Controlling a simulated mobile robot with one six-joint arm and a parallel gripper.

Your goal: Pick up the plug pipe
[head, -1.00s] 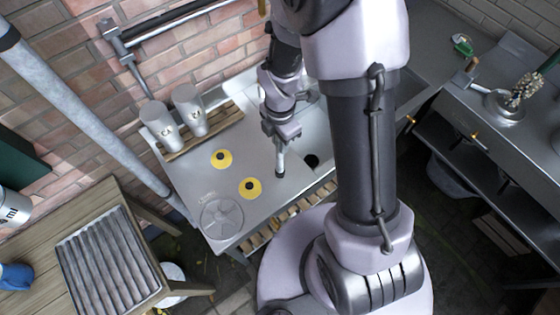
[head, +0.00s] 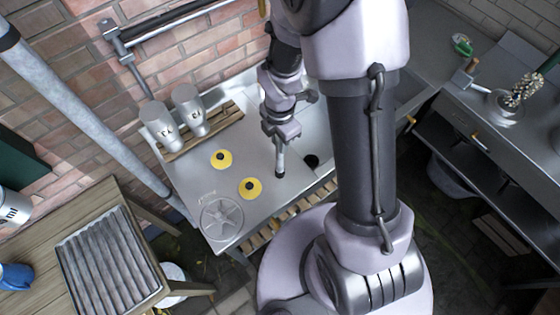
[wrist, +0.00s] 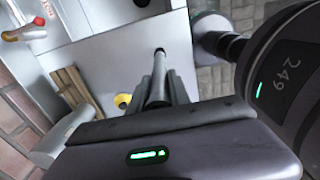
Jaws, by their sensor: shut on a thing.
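The plug pipe (head: 280,160) is a slim light-grey tube with a black end. My gripper (head: 280,143) is shut on it and holds it pointing down over the steel drainboard (head: 265,204). In the head view I cannot tell whether the black end touches the steel. In the wrist view the plug pipe (wrist: 158,76) runs away from between the grey fingers of my gripper (wrist: 160,95), its dark end farthest off. The fingers hide its upper part. The dark drain hole (head: 311,160) lies to the right of the pipe's end.
Two yellow discs (head: 221,159) (head: 250,188) lie on the drainboard left of the pipe. Two grey churns (head: 160,126) (head: 188,107) stand on a wooden rack (head: 222,119) by the brick wall. A ribbed tray (head: 108,262) lies on the wooden table at lower left.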

